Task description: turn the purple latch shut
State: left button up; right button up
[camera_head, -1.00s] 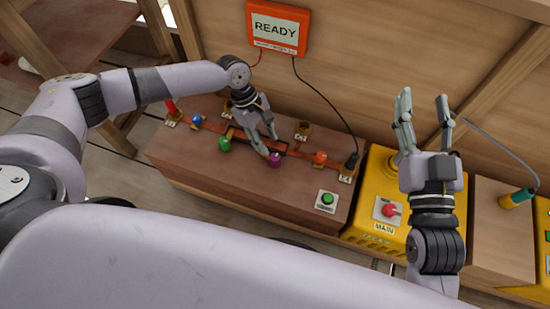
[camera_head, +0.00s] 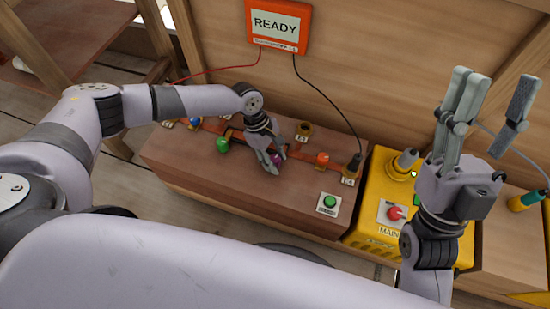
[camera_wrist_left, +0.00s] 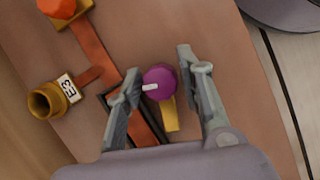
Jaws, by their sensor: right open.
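The purple latch (camera_wrist_left: 160,83) is a round purple knob with a white mark on top and a yellow bar beside it, on the brown bench. In the left wrist view my left gripper (camera_wrist_left: 159,66) has its fingers apart, one on each side of the knob, with small gaps showing. In the head view the latch (camera_head: 277,158) is partly hidden by my left gripper (camera_head: 272,168), which points down over it. My right gripper (camera_head: 496,88) is open and empty, raised above the yellow box at the right.
The brown bench (camera_head: 240,187) carries a green knob (camera_head: 223,145), a blue knob (camera_head: 194,122), an orange block (camera_head: 322,159), brass sockets and a green button (camera_head: 329,202). An orange READY screen (camera_head: 277,26) hangs behind. A yellow MAIN box (camera_head: 375,225) with a red switch stands right.

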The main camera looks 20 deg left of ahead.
pick_arm(q)
jog(key=shift+c, duration=0.5)
grip_shut()
